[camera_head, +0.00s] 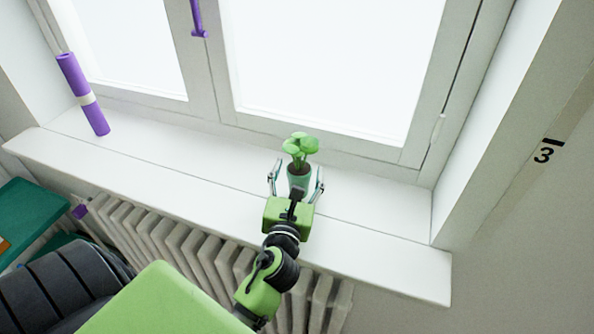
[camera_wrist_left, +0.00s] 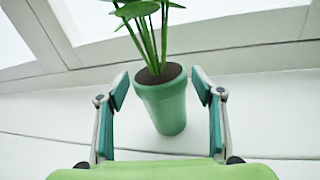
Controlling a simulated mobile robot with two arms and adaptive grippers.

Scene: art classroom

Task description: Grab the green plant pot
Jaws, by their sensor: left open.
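The green plant pot (camera_head: 299,182) stands upright on the white windowsill, with a leafy green plant (camera_head: 300,147) growing from it. My left gripper (camera_head: 296,179) is open, with one finger on each side of the pot. In the left wrist view the pot (camera_wrist_left: 165,108) sits between and slightly beyond the two fingertips (camera_wrist_left: 160,90). A gap shows on both sides, wider at the left finger. The lower front of the pot is partly hidden by my gripper in the head view. My right gripper is not in view.
The windowsill (camera_head: 370,215) is clear around the pot. A purple roll (camera_head: 82,93) leans at the sill's left end. The window frame (camera_head: 340,147) rises behind the pot. A radiator (camera_head: 190,247) is below the sill, and a wall (camera_head: 520,210) is at right.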

